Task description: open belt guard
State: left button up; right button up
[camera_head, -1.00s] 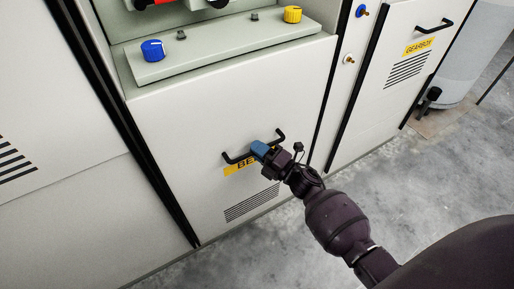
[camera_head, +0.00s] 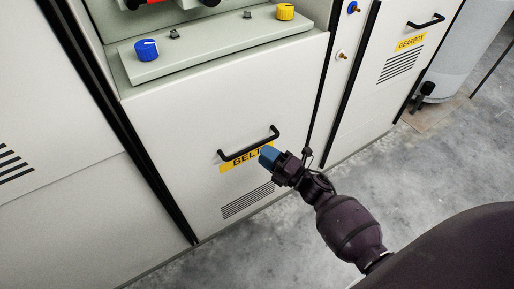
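The belt guard (camera_head: 185,140) is a pale grey panel low on the machine front, and it looks closed. It has a black bar handle (camera_head: 247,146), a yellow label reading "BELT" (camera_head: 232,165) and dark vent slots below. My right gripper (camera_head: 266,155), with blue fingertips, is in front of the label's right end, just below the right part of the handle. It looks apart from the handle. I cannot tell whether its fingers are open or shut. My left gripper is not in view.
Above the guard a ledge carries a blue knob (camera_head: 146,49) and a yellow knob (camera_head: 285,12). To the right is a panel labelled "GEARBOX" (camera_head: 411,42) with its own black handle (camera_head: 426,21). A pale cylinder (camera_head: 467,50) stands at the far right. The concrete floor (camera_head: 285,230) in front is clear.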

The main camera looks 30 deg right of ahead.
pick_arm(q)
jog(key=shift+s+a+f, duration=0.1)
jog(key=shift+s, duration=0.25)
pick_arm(e)
jog(key=shift+v, duration=2.95)
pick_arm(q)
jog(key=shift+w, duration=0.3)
